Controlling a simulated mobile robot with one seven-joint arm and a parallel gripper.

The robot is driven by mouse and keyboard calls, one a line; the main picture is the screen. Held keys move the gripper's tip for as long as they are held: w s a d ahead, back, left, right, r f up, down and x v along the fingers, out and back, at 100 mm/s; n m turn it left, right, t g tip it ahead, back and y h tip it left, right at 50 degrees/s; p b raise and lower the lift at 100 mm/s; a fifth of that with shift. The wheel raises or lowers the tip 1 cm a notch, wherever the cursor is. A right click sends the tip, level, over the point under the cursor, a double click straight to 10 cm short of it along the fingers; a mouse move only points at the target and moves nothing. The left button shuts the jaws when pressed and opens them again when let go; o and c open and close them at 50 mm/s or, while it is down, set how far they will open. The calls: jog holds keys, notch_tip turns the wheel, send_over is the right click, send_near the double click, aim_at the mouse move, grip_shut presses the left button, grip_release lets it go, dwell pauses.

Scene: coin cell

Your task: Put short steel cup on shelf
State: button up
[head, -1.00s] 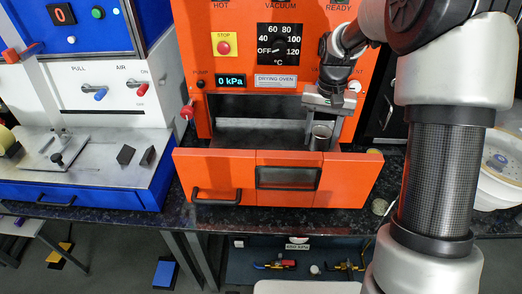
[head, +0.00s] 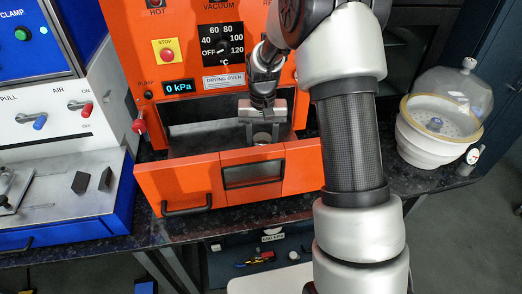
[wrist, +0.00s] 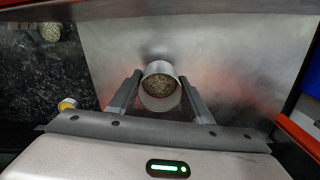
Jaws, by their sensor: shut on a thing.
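The short steel cup (wrist: 160,101) is between the fingers of my gripper (wrist: 159,92) in the wrist view. My gripper is shut on it, one finger on each side. The cup's open top faces the camera, and a speckled grainy surface shows inside its rim. I cannot tell whether the cup touches the metal oven floor (wrist: 225,55). No shelf is clearly identifiable.
A blue and white press (head: 60,130) stands left of the oven. At right, a white desiccator bowl (head: 425,146) with a clear dome stands on the dark speckled counter (head: 400,182).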

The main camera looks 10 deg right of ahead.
jog(key=shift+f, duration=1.55)
jog(key=shift+f, duration=0.2)
jog(key=o, duration=1.1)
